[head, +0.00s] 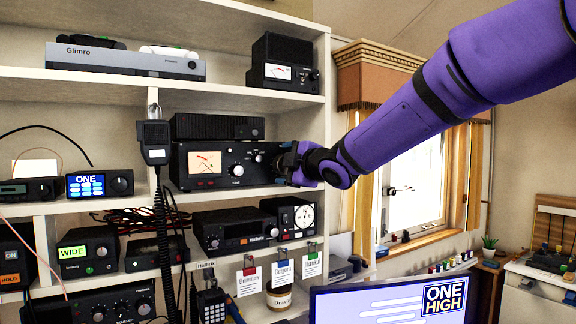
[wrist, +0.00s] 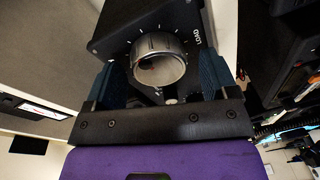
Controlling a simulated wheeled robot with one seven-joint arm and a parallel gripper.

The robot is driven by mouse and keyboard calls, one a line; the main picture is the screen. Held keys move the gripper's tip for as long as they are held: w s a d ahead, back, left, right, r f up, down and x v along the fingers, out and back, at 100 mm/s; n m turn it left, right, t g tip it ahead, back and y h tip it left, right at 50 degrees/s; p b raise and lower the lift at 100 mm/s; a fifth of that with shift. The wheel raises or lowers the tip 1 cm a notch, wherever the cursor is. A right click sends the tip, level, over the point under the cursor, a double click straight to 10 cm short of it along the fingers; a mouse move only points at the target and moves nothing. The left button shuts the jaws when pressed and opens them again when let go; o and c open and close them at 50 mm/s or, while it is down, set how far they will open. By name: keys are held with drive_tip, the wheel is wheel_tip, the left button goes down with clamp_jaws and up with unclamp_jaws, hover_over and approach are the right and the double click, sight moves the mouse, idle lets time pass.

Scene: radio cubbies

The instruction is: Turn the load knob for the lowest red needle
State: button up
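The black tuner box (head: 222,183) sits on the middle shelf with a lit cross-needle meter (head: 205,162) at its left. Reddish needle lines show on the meter, too small to read exactly. Two knobs show, a lower middle knob (head: 237,170) and a smaller one (head: 258,158). My gripper (head: 285,163) is at the box's right end and hides the front there. In the wrist view, a silver-rimmed round knob (wrist: 160,62) with scale marks lies between the two blue fingers of my gripper (wrist: 163,75). The fingers stand apart, with a gap visible at the right.
A black unit (head: 217,127) sits on top of the tuner. Radios (head: 235,230) fill the shelf below. A monitor (head: 390,303) reading "ONE HIGH" stands at the lower right.

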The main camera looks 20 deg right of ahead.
drive_tip(key=shift+s, duration=0.1)
drive_tip(key=v, duration=1)
drive_tip(key=shift+s, duration=0.3)
drive_tip(key=shift+d, duration=0.1)
idle(0.9)
